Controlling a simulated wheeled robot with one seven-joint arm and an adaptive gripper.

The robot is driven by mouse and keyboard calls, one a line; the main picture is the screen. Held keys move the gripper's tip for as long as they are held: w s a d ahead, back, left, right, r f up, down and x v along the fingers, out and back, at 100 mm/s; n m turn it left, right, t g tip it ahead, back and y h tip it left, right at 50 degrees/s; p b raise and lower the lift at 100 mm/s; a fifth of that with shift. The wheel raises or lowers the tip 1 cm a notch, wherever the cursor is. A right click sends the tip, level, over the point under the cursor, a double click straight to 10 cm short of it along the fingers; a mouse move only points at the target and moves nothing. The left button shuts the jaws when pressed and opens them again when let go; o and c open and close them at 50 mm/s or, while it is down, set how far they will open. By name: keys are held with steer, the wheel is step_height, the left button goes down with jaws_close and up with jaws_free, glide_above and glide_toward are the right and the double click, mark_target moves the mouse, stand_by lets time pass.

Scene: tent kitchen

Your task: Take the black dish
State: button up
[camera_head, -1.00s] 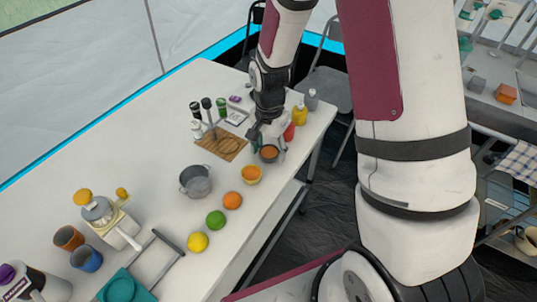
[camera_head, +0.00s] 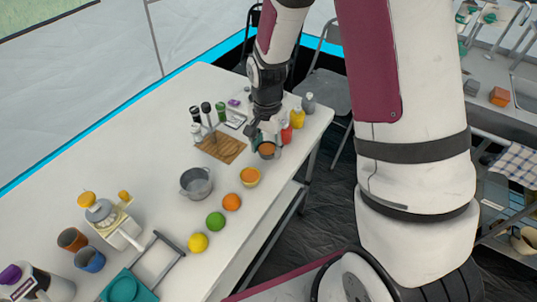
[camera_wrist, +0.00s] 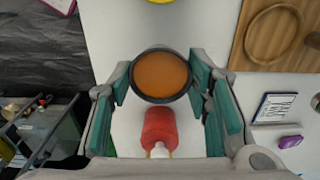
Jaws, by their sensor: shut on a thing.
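The black dish (camera_wrist: 160,98) is a small round bowl with orange-brown contents. In the wrist view it sits between the two teal-padded fingers of my gripper (camera_wrist: 160,84), which press on its rim from left and right. In the head view the black dish (camera_head: 267,155) is at the right end of the white table, below my gripper (camera_head: 264,140). My gripper is shut on the dish. I cannot tell whether the dish is touching the table.
A red bottle (camera_wrist: 158,127) stands close to the dish, with a yellow bottle (camera_head: 297,118) behind. A wooden board (camera_head: 222,149) lies left of my gripper. The table's right edge is close.

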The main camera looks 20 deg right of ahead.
steer(key=shift+r+p, duration=1.7)
steer(key=shift+r, duration=1.55)
